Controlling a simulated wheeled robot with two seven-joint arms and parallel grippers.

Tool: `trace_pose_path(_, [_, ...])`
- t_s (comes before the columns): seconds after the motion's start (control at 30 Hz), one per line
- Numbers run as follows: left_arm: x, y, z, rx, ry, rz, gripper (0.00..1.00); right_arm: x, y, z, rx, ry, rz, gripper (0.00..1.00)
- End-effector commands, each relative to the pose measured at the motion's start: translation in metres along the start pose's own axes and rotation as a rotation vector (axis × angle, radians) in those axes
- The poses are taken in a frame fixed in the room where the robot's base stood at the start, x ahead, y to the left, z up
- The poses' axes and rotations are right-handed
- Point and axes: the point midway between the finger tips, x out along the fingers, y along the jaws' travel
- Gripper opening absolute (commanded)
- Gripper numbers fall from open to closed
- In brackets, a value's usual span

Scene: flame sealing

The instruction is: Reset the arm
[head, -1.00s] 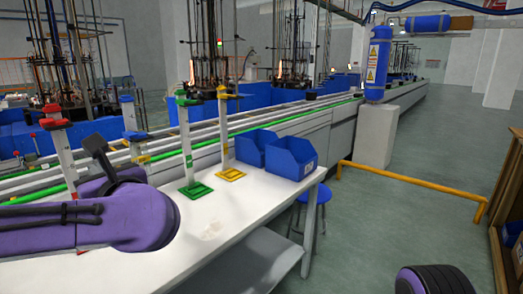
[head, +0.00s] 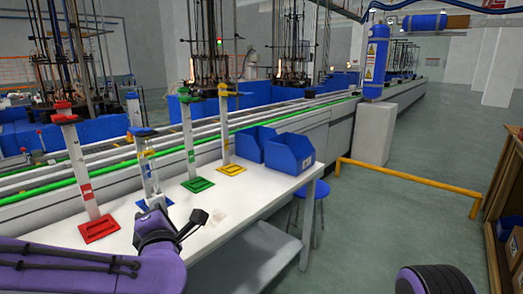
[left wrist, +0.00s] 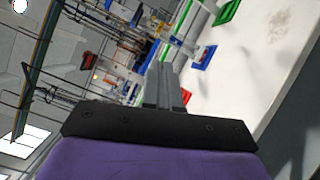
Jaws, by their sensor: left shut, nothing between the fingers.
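My left arm reaches in from the lower left in the head view. Its gripper (head: 154,205) is over the near left part of the white table, in front of the blue-based stand (head: 150,160). In the left wrist view the two grey fingers (left wrist: 164,68) lie together with nothing between them. Whether they touch the stand cannot be told. My right gripper is out of view.
On the white table (head: 225,226) stand red (head: 78,170), green (head: 189,145) and yellow (head: 225,130) stands, beside blue bins (head: 289,154). A yellow rail (head: 410,180) crosses the floor to the right.

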Motion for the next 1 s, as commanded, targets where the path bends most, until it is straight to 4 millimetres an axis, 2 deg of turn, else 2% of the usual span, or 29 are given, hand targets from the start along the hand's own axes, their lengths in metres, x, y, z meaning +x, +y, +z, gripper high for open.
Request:
trace_pose_path(0.03, [-0.002,-0.029,-0.005,0.114,-0.023,-0.054,0.00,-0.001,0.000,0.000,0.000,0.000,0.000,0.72])
trace_pose_path(0.13, [-0.012,-0.102,-0.023,0.389,-0.093,-0.194,0.00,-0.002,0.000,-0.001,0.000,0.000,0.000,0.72])
trace_pose_path(0.2, [-0.029,-0.159,-0.046,0.597,-0.155,-0.314,0.00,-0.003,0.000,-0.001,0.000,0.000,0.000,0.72])
trace_pose_path(0.27, [-0.049,-0.204,-0.071,0.763,-0.213,-0.423,0.00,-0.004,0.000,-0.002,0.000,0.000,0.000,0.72])
trace_pose_path(0.3, [-0.064,-0.232,-0.090,0.866,-0.251,-0.495,0.00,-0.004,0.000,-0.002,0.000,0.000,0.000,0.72])
trace_pose_path(0.37, [-0.091,-0.269,-0.121,1.008,-0.312,-0.608,0.00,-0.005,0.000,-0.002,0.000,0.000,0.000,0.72])
trace_pose_path(0.4, [-0.110,-0.291,-0.144,1.096,-0.352,-0.684,0.00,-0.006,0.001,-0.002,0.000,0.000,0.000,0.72])
trace_pose_path(0.47, [-0.143,-0.318,-0.179,1.218,-0.412,-0.800,0.00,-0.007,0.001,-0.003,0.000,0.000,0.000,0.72])
trace_pose_path(0.5, [-0.166,-0.332,-0.204,1.289,-0.448,-0.879,0.00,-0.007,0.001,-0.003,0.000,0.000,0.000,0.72])
trace_pose_path(0.6, [-0.220,-0.352,-0.264,1.431,-0.509,-1.056,0.00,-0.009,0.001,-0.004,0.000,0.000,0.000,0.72])
trace_pose_path(0.7, [-0.262,-0.358,-0.309,1.530,-0.540,-1.182,0.00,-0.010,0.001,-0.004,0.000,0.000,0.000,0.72])
trace_pose_path(0.73, [-0.271,-0.359,-0.319,1.551,-0.549,-1.209,0.00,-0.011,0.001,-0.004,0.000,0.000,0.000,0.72])
trace_pose_path(0.83, [-0.294,-0.363,-0.335,1.579,-0.581,-1.267,0.00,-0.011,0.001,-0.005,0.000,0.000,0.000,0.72])
trace_pose_path(1.0, [-0.300,-0.365,-0.337,1.575,-0.584,-1.283,0.00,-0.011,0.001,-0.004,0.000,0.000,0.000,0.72])
